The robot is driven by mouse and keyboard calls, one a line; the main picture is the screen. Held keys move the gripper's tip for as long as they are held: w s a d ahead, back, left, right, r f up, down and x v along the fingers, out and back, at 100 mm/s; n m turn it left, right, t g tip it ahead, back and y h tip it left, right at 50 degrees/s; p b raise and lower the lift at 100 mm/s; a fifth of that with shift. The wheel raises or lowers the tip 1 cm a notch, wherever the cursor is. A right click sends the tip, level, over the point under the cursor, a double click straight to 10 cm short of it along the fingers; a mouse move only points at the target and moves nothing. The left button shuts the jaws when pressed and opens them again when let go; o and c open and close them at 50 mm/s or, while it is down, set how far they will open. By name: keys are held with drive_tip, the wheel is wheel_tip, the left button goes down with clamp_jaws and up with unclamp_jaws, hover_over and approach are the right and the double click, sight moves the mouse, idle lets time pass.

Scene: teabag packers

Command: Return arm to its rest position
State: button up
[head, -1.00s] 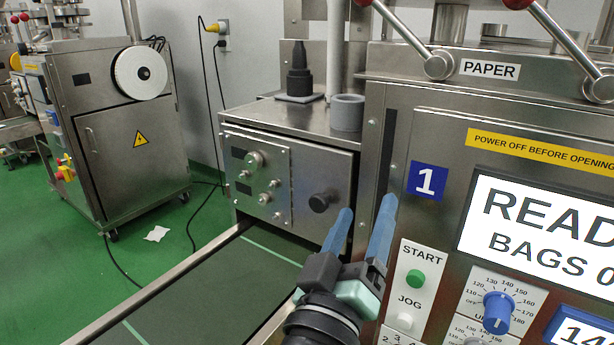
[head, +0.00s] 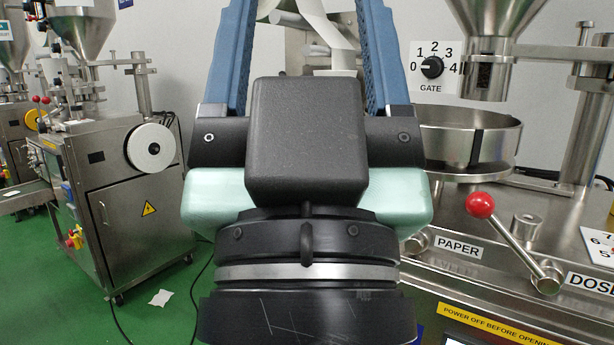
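My gripper (head: 305,30) fills the middle of the head view, very close to the camera and pointing up. Its two blue fingers stand wide apart, and their tips run out of the top of the picture. I see nothing held between the visible parts of the fingers; a white paper strip shows between them, in the background. The gripper's dark body and pale green sides hide much of the machine behind it.
At the right stands the near packing machine with a PAPER label (head: 459,246), a red-knobbed lever (head: 481,206), a steel bowl (head: 455,140) and a GATE dial (head: 432,67). At the left stands another machine (head: 140,215) with a white reel (head: 151,148). White scrap (head: 160,298) lies on the green floor (head: 60,290).

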wheel_tip(320, 180, up, 20)
drive_tip(key=p, duration=1.7)
